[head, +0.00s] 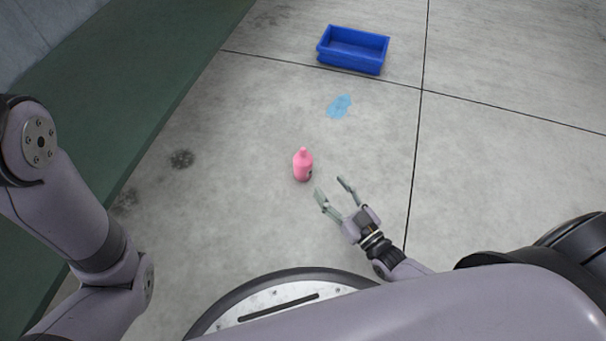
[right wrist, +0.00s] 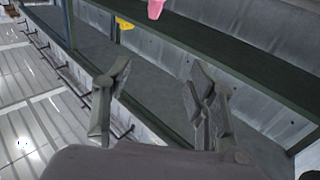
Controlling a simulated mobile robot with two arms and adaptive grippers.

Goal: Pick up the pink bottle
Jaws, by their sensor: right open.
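The pink bottle (head: 302,166) stands upright on the concrete floor near the middle of the head view. My right gripper (head: 331,185) is open and empty, just to the right of and slightly below the bottle in the picture, apart from it. In the right wrist view, the open fingers (right wrist: 160,72) have nothing between them, and a pink piece, seemingly the bottle (right wrist: 155,8), shows cut off at the top edge. My left arm shows at the left of the head view, but its gripper is out of frame.
A blue open bin (head: 353,66) and a light-blue stain (head: 339,106) lie beyond the bottle. A dark green strip (head: 150,85) runs along the wall at left. The floor around the bottle is clear. A small yellow thing (right wrist: 124,23) shows in the right wrist view.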

